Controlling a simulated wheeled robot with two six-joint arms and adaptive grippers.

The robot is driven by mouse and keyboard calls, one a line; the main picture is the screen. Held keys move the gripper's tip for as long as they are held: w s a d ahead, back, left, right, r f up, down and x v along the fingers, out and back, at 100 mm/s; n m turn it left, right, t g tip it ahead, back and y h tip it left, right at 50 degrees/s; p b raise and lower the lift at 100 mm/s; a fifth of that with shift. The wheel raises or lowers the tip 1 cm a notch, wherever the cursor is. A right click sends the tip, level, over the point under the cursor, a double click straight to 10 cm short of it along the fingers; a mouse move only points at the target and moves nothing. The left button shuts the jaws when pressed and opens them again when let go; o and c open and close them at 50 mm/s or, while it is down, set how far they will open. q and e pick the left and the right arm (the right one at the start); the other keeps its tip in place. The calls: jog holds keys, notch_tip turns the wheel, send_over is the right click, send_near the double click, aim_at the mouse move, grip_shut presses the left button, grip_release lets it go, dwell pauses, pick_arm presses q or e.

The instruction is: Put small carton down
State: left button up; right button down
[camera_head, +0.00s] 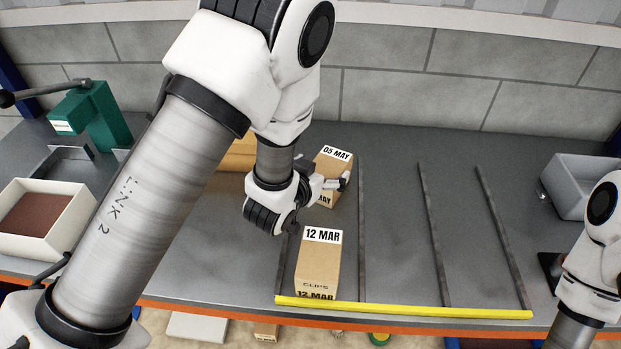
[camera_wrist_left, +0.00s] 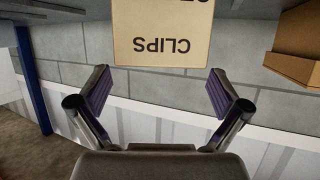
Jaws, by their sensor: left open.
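A small carton labelled 05 MAY (camera_head: 331,163) stands upright on the grey bench, partly hidden by my left gripper (camera_head: 335,183). A carton labelled 12 MAR (camera_head: 320,262) stands in front of it, in the leftmost visible lane, by the yellow strip (camera_head: 405,308). My left gripper is open beside the 05 MAY carton; the head view does not show whether they touch. In the left wrist view, a carton face reading CLIPS (camera_wrist_left: 163,38) is upside down beyond the spread fingers (camera_wrist_left: 160,92), with nothing between them. My right gripper is not visible.
Dark divider rails (camera_head: 432,235) mark empty lanes to the right. A grey bin (camera_head: 583,190) stands at the far right, a cream tray (camera_head: 72,243) and green press (camera_head: 98,112) at the left. Another cardboard box (camera_head: 238,158) is partly hidden behind my left arm.

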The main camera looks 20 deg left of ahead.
pick_arm(q)
jog(key=p+v, duration=0.7)
jog(key=v, duration=0.1)
jog(key=shift+s+p, duration=0.15)
jog(key=shift+p, duration=0.2)
